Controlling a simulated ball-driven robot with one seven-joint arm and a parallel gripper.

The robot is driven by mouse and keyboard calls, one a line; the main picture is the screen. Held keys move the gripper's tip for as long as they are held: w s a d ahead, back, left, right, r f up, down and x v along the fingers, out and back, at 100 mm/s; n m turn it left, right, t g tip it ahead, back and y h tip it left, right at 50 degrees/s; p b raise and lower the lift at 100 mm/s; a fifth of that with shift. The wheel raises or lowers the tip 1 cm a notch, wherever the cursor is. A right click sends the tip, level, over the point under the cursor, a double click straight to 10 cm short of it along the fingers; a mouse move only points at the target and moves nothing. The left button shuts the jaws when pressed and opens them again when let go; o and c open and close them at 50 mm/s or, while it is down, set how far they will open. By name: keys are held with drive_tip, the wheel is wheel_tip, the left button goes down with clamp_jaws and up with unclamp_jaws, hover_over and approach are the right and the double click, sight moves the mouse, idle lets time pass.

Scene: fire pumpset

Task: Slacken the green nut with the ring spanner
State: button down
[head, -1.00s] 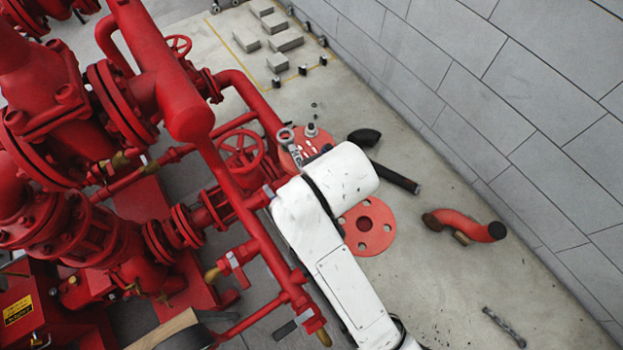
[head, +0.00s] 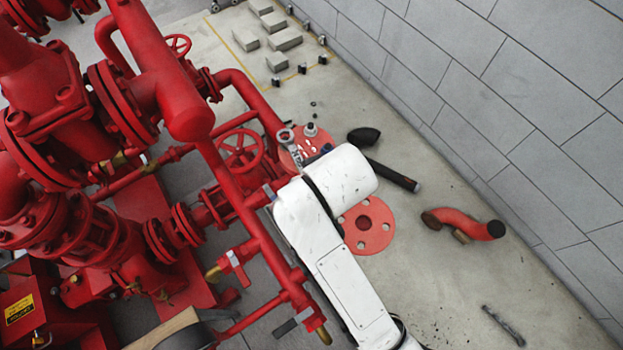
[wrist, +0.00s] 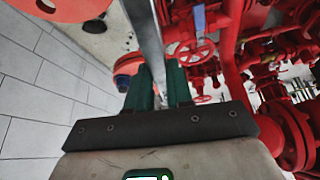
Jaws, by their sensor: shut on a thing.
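My gripper (wrist: 160,88), with green fingers, is shut on the grey metal shank of the ring spanner (wrist: 146,32) in the wrist view. The shank runs up out of the top of that picture, so its ring end is out of view there. In the head view the spanner's ring end (head: 285,135) shows just beyond my white arm, over or beside a red flange (head: 303,150) with a bolt on it. My arm hides the gripper there. I cannot make out the green nut in either view, nor whether the ring is around anything.
Red pump pipework with a handwheel (head: 240,150) stands close on the left. A loose red flange (head: 367,226), a black pipe piece (head: 395,176), a red elbow (head: 465,224) and a grey bar (head: 503,326) lie on the floor. A block wall (head: 520,110) bounds the right.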

drive_tip(key=shift+f+b, duration=0.55)
drive_tip(key=shift+f, duration=0.65)
drive_tip(key=shift+w+d+r, duration=0.1)
drive_tip(key=shift+w+d+r+n+p, duration=0.15)
drive_tip(key=shift+d+n+p, duration=0.2)
drive_tip(key=shift+p, duration=0.3)
drive_tip(key=w+d+n+g+y, duration=0.3)
drive_tip(key=w+d+n, duration=0.4)
drive_tip(key=w+n, duration=0.4)
drive_tip(key=shift+w+d+f+n+g+b, duration=0.2)
drive_tip(key=shift+w+d+n+g+b, duration=0.15)
drive_tip(key=shift+w+g, duration=0.2)
idle(0.6)
drive_tip(key=shift+s+a+p, duration=0.1)
drive_tip(key=shift+s+p, duration=0.35)
drive_tip(key=shift+p, duration=0.2)
idle(0.6)
drive_tip(key=shift+r, duration=0.1)
